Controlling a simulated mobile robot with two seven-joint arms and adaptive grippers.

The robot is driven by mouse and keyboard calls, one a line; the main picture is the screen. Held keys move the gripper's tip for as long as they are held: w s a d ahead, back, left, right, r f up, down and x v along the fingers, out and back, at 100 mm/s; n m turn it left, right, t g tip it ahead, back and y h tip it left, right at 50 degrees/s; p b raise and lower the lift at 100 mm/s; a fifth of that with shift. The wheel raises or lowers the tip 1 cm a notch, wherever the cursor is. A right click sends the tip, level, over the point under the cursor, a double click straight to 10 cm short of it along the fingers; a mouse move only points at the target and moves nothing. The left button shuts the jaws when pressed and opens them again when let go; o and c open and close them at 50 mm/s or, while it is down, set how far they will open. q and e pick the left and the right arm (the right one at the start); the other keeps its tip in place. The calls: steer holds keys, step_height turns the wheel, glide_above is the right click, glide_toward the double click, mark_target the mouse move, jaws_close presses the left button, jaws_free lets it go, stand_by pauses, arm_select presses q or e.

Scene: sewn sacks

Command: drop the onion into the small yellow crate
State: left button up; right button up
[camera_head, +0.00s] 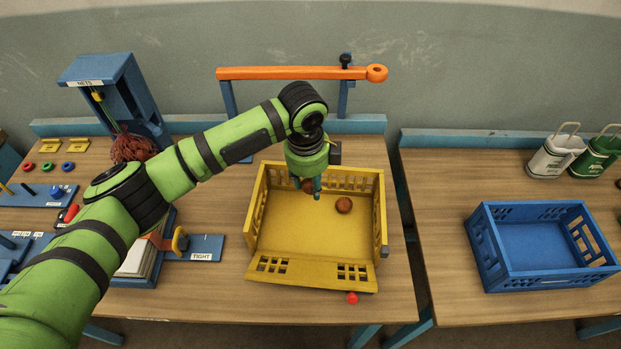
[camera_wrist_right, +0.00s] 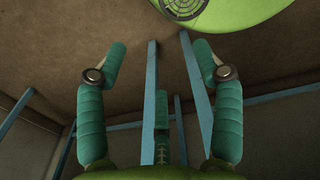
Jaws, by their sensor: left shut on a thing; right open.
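The yellow crate (camera_head: 300,271) stands on the left table, its near side lower than the others. My left gripper (camera_head: 310,188) points down over the back part of the crate, shut on a small brown onion (camera_head: 308,186) that its fingers partly hide. I cannot tell whether this onion touches the crate floor. Another round brown onion (camera_head: 344,205) lies on the crate floor, just right of the gripper. My right gripper (camera_wrist_right: 160,55) is open and empty in the right wrist view, with blue table legs behind it. It does not show in the head view.
A blue crate (camera_head: 545,283) stands empty on the right table, beyond a gap. A blue net stand (camera_head: 115,85) and a board marked TIGHT (camera_head: 203,252) are left. An orange bar (camera_head: 290,73) spans behind the crate. A red ball (camera_head: 352,298) sits at the front edge.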

mark_target(310, 189)
arm_select(q)
step_height(310, 189, down, 3)
steer(key=shift+w+f+b, duration=0.1)
steer(key=shift+w+b, duration=0.05)
steer(key=shift+b, duration=1.05)
steer(key=o, duration=1.1)
steer(key=shift+r, duration=0.35)
steer(key=r, duration=0.7)
steer(key=s+r, duration=0.1)
steer(key=r, duration=0.3)
steer(key=shift+s+a+r, duration=0.1)
steer(key=shift+a+r, duration=0.15)
steer(key=shift+a, duration=0.15)
arm_select(e)
steer(key=w+f, duration=0.2)
steer(key=f, duration=0.1)
steer(key=shift+w+f, duration=0.2)
steer(key=shift+w, duration=0.2)
